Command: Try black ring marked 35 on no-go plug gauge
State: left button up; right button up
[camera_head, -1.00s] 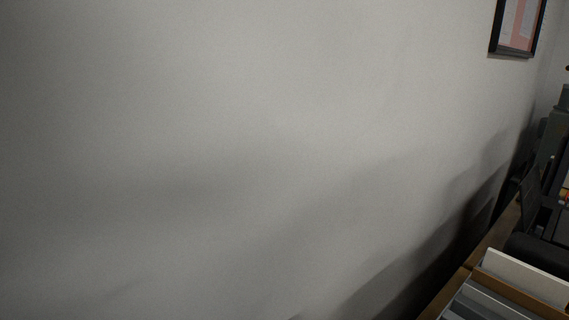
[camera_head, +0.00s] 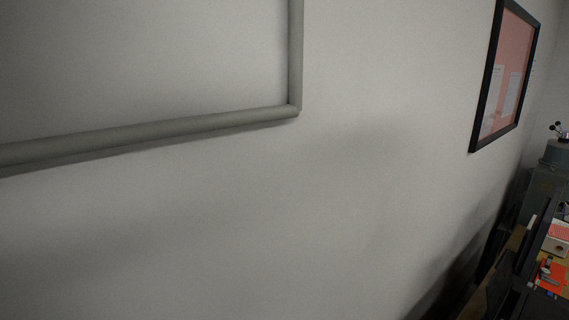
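The black ring marked 35 and the no-go plug gauge are not seen in the head view. Neither of my grippers shows. The view is filled mostly by a pale grey wall (camera_head: 240,220).
A grey pipe (camera_head: 200,124) runs along the wall and bends upward. A black-framed board (camera_head: 508,75) hangs at the right. Dark furniture with red and white items (camera_head: 552,270) and a grey machine (camera_head: 545,185) stand at the right edge.

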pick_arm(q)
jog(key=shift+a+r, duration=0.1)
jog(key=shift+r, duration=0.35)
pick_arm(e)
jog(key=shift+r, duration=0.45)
